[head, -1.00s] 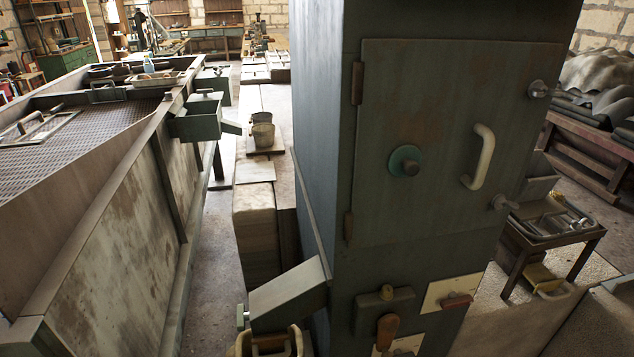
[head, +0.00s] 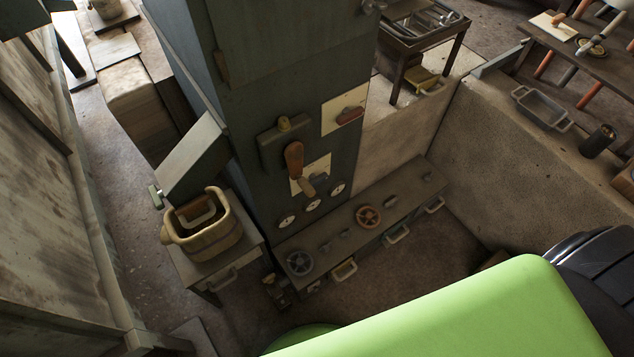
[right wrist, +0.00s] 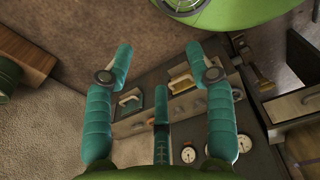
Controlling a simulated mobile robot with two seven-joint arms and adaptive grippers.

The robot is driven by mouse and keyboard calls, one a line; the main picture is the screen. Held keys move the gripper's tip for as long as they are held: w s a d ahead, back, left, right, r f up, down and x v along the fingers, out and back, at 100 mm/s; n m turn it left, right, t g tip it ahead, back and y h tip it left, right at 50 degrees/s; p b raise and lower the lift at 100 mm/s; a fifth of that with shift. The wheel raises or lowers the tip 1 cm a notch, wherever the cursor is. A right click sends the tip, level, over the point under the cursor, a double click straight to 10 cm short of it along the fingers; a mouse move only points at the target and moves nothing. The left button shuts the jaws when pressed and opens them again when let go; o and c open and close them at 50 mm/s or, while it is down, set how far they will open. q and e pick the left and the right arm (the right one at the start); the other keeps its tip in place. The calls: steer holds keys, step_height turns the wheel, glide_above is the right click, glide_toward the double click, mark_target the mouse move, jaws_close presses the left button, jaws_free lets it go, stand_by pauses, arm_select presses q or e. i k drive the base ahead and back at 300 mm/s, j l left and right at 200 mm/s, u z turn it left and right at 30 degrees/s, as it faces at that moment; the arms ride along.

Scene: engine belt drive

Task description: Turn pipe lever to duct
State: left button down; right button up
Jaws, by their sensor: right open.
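A dark green cabinet (head: 275,80) stands in the middle of the head view. I cannot tell which of these is the pipe lever, and no duct is clearly identifiable. My right gripper (right wrist: 160,55) shows in the right wrist view with its teal fingers spread and nothing between them. It is above the low panel with handles and gauges, apart from the levers. My left gripper is not in view.
A low ledge (head: 330,240) with handwheels and pull handles runs below the cabinet. Round gauges (head: 312,205) sit above it. A tan pot (head: 205,225) stands on a small table at left. A low wall (head: 530,150) bounds the right side.

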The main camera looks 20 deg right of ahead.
mark_target(314, 180)
steer(key=l+u, duration=0.3)
steer(key=l, duration=1.05)
steer(key=l+u, duration=0.3)
steer(key=l, duration=1)
